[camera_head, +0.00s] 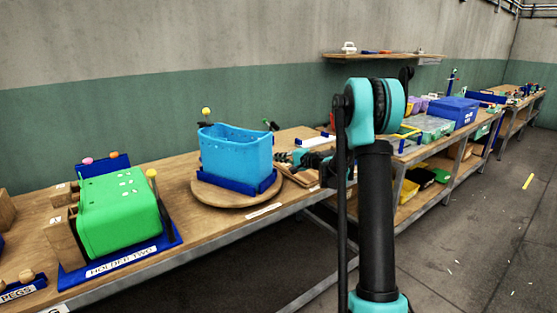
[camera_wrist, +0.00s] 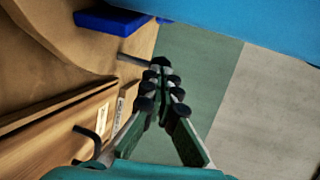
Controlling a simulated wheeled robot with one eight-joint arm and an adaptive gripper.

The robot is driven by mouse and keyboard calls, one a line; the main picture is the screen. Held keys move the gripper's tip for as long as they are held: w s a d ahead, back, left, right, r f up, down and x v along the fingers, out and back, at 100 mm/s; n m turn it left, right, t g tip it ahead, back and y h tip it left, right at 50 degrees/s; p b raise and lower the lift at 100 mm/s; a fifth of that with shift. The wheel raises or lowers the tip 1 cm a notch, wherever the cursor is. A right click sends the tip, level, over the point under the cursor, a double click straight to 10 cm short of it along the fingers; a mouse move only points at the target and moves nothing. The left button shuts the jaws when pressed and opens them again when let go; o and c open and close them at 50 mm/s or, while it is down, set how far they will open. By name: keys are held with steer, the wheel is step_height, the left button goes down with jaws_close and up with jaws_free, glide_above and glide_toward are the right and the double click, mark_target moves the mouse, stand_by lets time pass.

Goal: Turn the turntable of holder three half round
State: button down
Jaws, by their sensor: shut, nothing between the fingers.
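The turntable (camera_head: 236,202) is a round wooden disc on the bench. A light-blue bin (camera_head: 236,152) stands upright on it in a dark-blue holder base (camera_head: 262,187). My gripper (camera_head: 281,157) is at the right side of the bin, partly hidden by my arm. In the wrist view my gripper (camera_wrist: 162,66) is shut and empty. The turntable (camera_wrist: 45,35) lies to its left, the dark-blue base (camera_wrist: 108,21) to its upper left, and the blue bin (camera_wrist: 250,22) above right. A thin grey rod (camera_wrist: 134,61) ends close to the fingertips; contact cannot be told.
A green bin (camera_head: 115,210) in the base labelled HOLDER TWO (camera_head: 120,262) stands left of the turntable. A yellow ball (camera_head: 206,111) stands behind the blue bin. A wooden board (camera_wrist: 60,120) with a dark hook (camera_wrist: 90,134) lies near my gripper.

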steer(key=shift+w+a+n+g+y, duration=0.35)
steer(key=shift+w+n+g, duration=0.15)
steer(key=shift+w, duration=0.2)
steer(key=shift+w+a+n+g+y, duration=0.3)
steer(key=shift+w+n+g, duration=0.2)
steer(key=shift+w, duration=0.25)
steer(key=shift+w+a+n+g+y, duration=0.4)
steer(key=shift+w+g, duration=0.2)
steer(key=shift+w, duration=0.1)
steer(key=shift+w+a+n+g+y, duration=0.65)
steer(key=shift+w+a+n+g, duration=1.35)
steer(key=shift+g, duration=0.5)
steer(key=shift+w+a+n+g, duration=0.3)
steer(key=shift+w+a+g, duration=0.05)
steer(key=shift+a+g, duration=0.2)
steer(key=shift+w+a+n+g, duration=0.3)
steer(key=shift+w+a+g, duration=0.05)
steer(key=shift+a+g, duration=0.15)
steer(key=shift+w+a, duration=0.4)
steer(key=shift+a, duration=0.45)
steer(key=shift+w+a, duration=0.35)
steer(key=shift+a, duration=0.45)
steer(key=shift+w+a, duration=0.2)
steer(key=shift+a, duration=0.5)
steer(key=shift+w+a, duration=0.15)
steer(key=shift+a, duration=0.65)
